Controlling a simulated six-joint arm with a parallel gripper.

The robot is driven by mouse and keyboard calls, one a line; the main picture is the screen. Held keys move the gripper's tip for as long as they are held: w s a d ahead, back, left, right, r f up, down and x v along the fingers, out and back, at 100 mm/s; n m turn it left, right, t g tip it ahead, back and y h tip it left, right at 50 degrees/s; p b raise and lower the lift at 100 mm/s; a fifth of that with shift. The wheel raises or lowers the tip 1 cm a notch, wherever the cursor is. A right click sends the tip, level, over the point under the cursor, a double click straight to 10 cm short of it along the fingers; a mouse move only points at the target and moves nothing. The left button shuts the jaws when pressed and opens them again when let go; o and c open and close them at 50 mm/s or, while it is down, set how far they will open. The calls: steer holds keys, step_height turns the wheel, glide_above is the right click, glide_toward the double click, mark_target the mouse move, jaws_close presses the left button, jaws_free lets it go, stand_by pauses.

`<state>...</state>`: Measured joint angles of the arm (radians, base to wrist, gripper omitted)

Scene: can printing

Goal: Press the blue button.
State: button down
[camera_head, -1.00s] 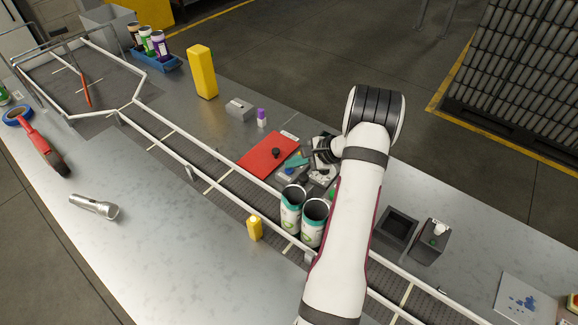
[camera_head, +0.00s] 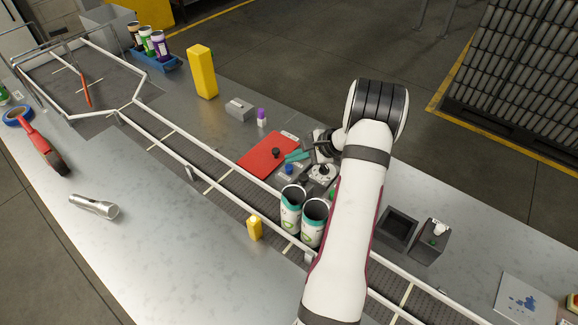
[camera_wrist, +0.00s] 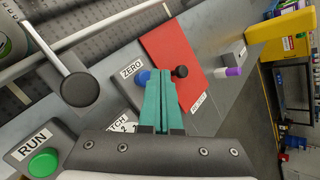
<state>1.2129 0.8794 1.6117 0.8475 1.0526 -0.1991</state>
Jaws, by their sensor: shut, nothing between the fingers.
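The blue button (camera_head: 289,169) sits on a small grey box between the red panel and the cans. In the wrist view the blue button (camera_wrist: 143,76) is beside a ZERO label, partly hidden by my fingers. My gripper (camera_head: 296,156) has its teal fingers closed together and empty, just above and behind the button in the head view. In the wrist view my gripper (camera_wrist: 163,77) points past the button's right side. I cannot tell whether the fingertips touch it.
A red panel (camera_head: 262,158) with a black knob lies beyond. A black-topped lever (camera_wrist: 78,89) and a green RUN button (camera_wrist: 43,162) are near. Two printed cans (camera_head: 302,214) stand on the conveyor.

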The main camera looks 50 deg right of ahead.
mark_target(293, 168)
steer(key=shift+r, duration=2.5)
steer(key=w+a+r+n+g+y, duration=0.1)
steer(key=w+a+r+n, duration=0.15)
steer(key=a, duration=0.55)
steer(key=w+a+r+n+g+y, duration=0.1)
steer(key=w+a+r+n+g, duration=0.2)
steer(key=a, duration=0.5)
steer(key=s+a+r+n+g+y, duration=0.1)
steer(key=s+a+r+n, duration=0.2)
steer(key=a, duration=0.5)
steer(key=s+a+r+n+g, duration=0.1)
steer(key=s+a+r+n, duration=0.15)
steer(key=a, duration=0.55)
steer(key=s+a+n+g+h, duration=0.1)
steer(key=s+a+n, duration=0.3)
steer(key=s, duration=0.5)
steer(key=s+a+n+g+h, duration=0.2)
steer(key=s+a+n, duration=0.2)
steer(key=s, duration=0.5)
steer(key=shift+s+a+f, duration=0.25)
steer(key=shift+a+f, duration=0.2)
steer(key=shift+a, duration=0.4)
